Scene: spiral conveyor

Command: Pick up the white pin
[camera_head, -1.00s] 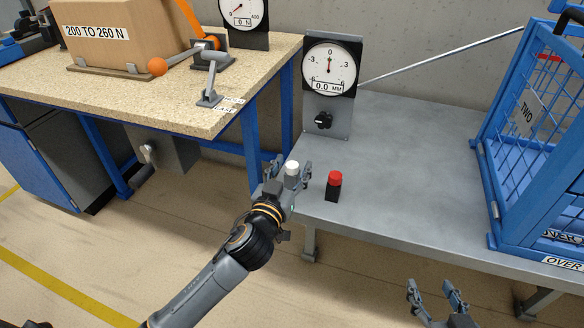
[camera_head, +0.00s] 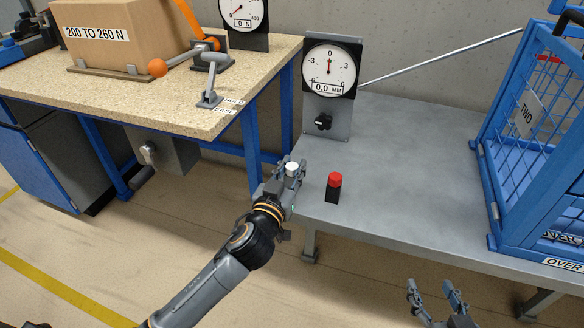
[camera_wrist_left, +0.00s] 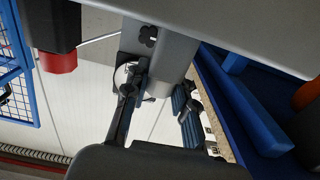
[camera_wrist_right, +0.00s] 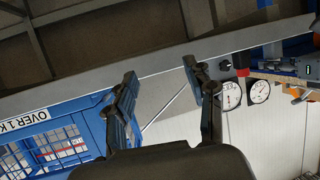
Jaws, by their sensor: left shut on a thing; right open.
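The white pin (camera_head: 292,168) has a round white top and sits at the left edge of the grey table in the head view. My left gripper (camera_head: 292,171) is shut on it, with one finger on each side. The fingers hide the pin's lower part, so I cannot tell whether it touches the table. In the left wrist view my left fingers (camera_wrist_left: 160,92) stand apart, and I cannot make out the pin there. My right gripper (camera_head: 435,290) is open and empty, in front of and below the table edge. It also shows open in the right wrist view (camera_wrist_right: 160,80).
A red-topped black block (camera_head: 334,187) stands just right of my left gripper. A dial gauge (camera_head: 329,75) stands behind it, with a black knob (camera_head: 323,122) below. A blue cage (camera_head: 490,190) is at the right. The grey table's middle (camera_head: 410,165) is clear.

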